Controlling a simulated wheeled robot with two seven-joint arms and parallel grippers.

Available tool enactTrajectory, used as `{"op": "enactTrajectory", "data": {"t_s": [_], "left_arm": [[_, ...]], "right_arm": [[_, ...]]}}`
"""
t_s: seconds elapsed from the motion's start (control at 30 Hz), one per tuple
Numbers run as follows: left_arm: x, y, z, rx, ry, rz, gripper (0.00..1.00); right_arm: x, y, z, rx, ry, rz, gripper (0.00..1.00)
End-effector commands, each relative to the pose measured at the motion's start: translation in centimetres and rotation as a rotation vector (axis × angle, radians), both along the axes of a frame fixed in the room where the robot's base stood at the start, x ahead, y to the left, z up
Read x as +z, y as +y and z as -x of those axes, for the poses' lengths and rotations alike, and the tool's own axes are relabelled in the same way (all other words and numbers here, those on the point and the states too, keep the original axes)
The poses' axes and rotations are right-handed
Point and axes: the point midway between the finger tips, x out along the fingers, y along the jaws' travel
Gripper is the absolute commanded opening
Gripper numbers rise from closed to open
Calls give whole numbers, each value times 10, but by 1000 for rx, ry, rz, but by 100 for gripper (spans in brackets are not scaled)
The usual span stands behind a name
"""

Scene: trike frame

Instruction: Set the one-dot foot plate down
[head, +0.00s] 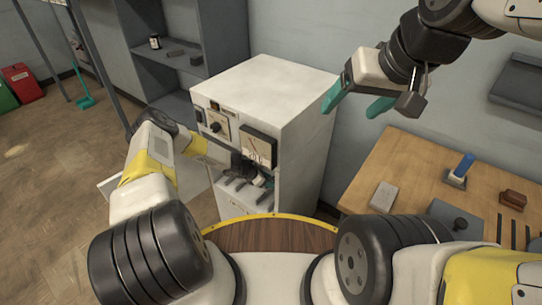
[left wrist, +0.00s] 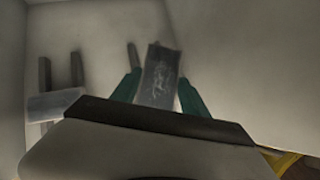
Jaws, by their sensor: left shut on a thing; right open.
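My left gripper (head: 262,181) reaches into the open recess in the front of the white cabinet (head: 300,125). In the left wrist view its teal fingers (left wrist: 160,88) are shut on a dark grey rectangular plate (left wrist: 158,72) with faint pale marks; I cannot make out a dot. Whether the plate touches the surface beyond it is not clear. In the head view the plate is mostly hidden by the gripper and too small to tell. My right gripper (head: 354,104) is open and empty, raised in the air right of the cabinet.
In the left wrist view a grey block (left wrist: 54,104) with two dark bars stands to the left, near a pale wall. The wooden table (head: 400,165) at right holds a light grey block (head: 383,196), a blue-topped piece (head: 461,168) and a brown piece (head: 513,199).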

Motion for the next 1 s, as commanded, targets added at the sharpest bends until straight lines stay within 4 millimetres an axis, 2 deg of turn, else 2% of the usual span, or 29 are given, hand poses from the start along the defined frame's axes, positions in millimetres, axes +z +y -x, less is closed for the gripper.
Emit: {"op": "enactTrajectory", "data": {"t_s": [0.27,0.7,1.0], "left_arm": [[-11,-3,-2,1,1,0,0],[-57,-3,-2,0,0,0,0],[-67,-3,-3,0,-2,0,0]], "right_arm": [[0,0,0,0,0,0,74],[0,0,0,0,0,0,74],[0,0,0,0,0,0,74]]}}
